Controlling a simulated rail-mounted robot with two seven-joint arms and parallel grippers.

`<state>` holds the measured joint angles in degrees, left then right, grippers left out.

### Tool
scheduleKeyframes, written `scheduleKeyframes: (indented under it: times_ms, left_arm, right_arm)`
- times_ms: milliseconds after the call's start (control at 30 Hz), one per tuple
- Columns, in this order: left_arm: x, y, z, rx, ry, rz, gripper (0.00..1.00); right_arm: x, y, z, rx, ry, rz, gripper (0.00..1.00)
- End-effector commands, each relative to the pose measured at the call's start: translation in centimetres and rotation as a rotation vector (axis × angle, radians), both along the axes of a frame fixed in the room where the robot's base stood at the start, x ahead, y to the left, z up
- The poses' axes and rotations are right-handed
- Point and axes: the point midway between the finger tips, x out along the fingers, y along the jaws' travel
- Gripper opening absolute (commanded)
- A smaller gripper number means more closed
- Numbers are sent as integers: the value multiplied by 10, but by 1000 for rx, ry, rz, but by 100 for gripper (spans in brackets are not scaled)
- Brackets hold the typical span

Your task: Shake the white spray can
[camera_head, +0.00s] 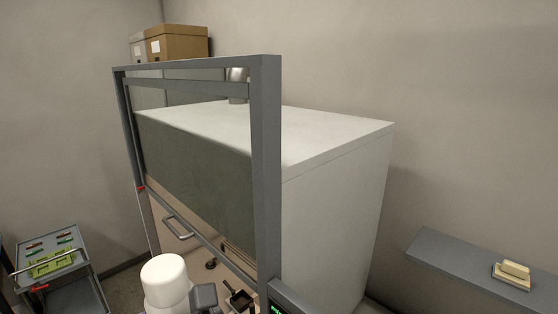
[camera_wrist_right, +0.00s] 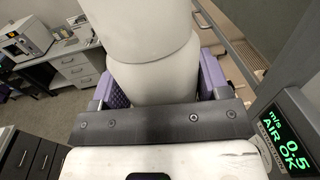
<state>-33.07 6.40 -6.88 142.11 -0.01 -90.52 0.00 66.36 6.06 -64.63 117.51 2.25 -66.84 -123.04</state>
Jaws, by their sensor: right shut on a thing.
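The white spray can (camera_head: 165,276) shows at the bottom of the head view, its rounded top up and its lower part cut off by the picture edge. In the right wrist view the can (camera_wrist_right: 148,45) is large and close, with a seam around it. My right gripper (camera_wrist_right: 155,88) is shut on the can, with a purple pad on each side of it. A grey part beside the can in the head view looks like this gripper. My left gripper is in neither view.
A fume hood with a grey frame (camera_head: 266,160) stands close behind the can. A lit airflow display (camera_wrist_right: 289,140) is at its edge. A trolley (camera_head: 62,262) stands at left, a wall shelf (camera_head: 455,262) at right. Drawers (camera_wrist_right: 75,66) stand across the room.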

Motion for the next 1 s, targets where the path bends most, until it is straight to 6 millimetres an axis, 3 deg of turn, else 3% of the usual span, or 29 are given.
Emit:
scheduleKeyframes:
  times_ms: [33, 100, 200, 300, 333, 433, 533, 567, 633, 700, 767, 900, 1000]
  left_arm:
    - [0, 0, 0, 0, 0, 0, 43]
    - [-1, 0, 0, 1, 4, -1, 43]
    - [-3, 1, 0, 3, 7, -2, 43]
    - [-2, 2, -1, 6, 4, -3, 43]
    - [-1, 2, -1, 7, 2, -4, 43]
    - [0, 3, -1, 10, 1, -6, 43]
    - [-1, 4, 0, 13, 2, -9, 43]
    - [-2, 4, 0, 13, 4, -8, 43]
    - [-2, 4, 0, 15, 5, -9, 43]
    - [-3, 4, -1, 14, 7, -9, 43]
    - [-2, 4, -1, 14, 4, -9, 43]
    - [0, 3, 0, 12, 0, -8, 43]
    - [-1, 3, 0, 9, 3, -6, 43]
  right_arm:
    - [0, 0, -14, 7, 2, 2, 34]
    - [-1, -1, -12, 9, -11, 1, 34]
    - [-1, 0, 38, 9, -26, 1, 34]
    - [-1, 0, 56, 6, -13, 1, 34]
    - [0, 0, 51, 5, -8, 1, 34]
    - [0, 0, 1, 3, 7, 2, 34]
    - [-1, 0, -17, 8, -5, 1, 34]
    - [-1, -1, -12, 9, -11, 1, 34]
    - [-1, 0, 25, 9, -26, 1, 34]
    - [-1, -1, 50, 9, -21, 0, 34]
    - [-1, 0, 56, 6, -13, 1, 34]
    - [-1, 0, -3, 3, 7, 2, 34]
    - [-1, -1, -17, 7, -6, 1, 34]
